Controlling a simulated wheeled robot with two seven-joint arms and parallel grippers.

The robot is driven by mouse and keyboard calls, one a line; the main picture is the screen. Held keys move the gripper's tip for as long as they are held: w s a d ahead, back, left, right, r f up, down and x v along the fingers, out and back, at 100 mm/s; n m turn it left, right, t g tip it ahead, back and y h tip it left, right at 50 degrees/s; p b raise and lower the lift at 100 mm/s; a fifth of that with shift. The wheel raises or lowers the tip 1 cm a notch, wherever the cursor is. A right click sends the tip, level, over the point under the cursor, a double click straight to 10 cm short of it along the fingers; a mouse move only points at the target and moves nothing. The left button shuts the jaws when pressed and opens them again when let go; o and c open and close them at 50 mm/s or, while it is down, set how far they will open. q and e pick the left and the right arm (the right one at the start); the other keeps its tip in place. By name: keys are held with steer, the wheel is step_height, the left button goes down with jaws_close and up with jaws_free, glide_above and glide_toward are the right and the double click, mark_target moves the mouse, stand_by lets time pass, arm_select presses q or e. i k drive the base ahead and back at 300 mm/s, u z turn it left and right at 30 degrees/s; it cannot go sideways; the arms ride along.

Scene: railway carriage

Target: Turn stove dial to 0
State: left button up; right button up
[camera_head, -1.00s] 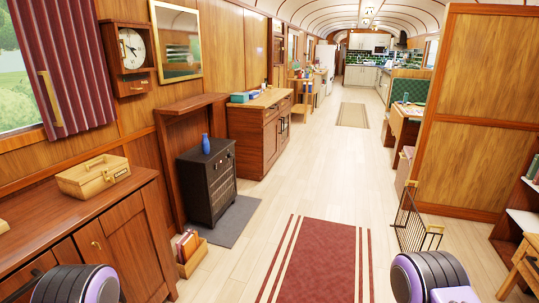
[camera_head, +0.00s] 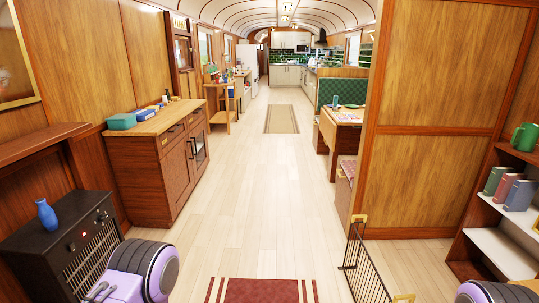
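A black stove-like heater (camera_head: 35,240) with a slatted front stands at the lower left. Small round details, one reddish, show at the top of its front; I cannot tell which is a dial or how it is set. A blue vase (camera_head: 47,215) stands on its top. A far kitchen (camera_head: 290,72) shows at the back end, too small to make out any dial. Purple and black parts of my arms show at the lower left and lower right corners. Neither of my grippers is in view.
A wooden cabinet (camera_head: 150,180) stands along the left wall. A black metal gate (camera_head: 365,268) and a wooden partition (camera_head: 445,125) stand on the right, with a bookshelf (camera_head: 505,250) beyond. The pale floor (camera_head: 265,190) is clear down the middle toward a runner rug (camera_head: 282,119).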

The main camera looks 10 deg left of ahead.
mark_target(102, 217)
steer(key=u, duration=0.4)
steer(key=i, duration=2.35)
steer(key=u, duration=0.9)
steer(key=i, duration=0.55)
steer(key=u, duration=0.3)
